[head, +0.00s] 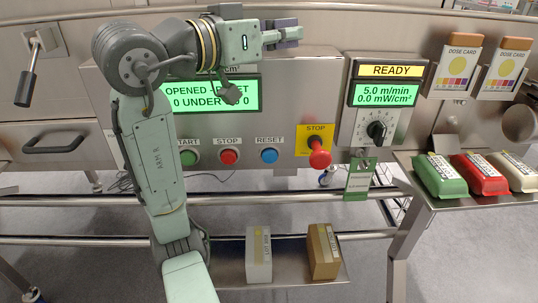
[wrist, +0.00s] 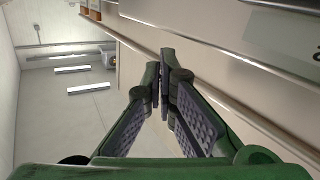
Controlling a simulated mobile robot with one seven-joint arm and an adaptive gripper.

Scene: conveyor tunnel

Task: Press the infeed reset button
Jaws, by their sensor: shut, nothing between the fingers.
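The blue reset button (head: 269,156) sits on the front panel under the label RESET. A red stop button (head: 228,157) and a green start button (head: 191,157) are to its left. My gripper (head: 298,33) is above the panel, well above the blue button and apart from it, pointing right. In the wrist view my gripper (wrist: 158,75) has its fingertips together with nothing between them. The reset button cannot be made out in the wrist view. My arm covers part of the green display (head: 240,95) and part of the START label.
A red emergency stop knob (head: 320,159) on a yellow plate sticks out right of the blue button. A black dial (head: 377,131) is further right. Green, red and cream packs (head: 480,173) lie on the right shelf. Two boxes (head: 323,251) stand low in front.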

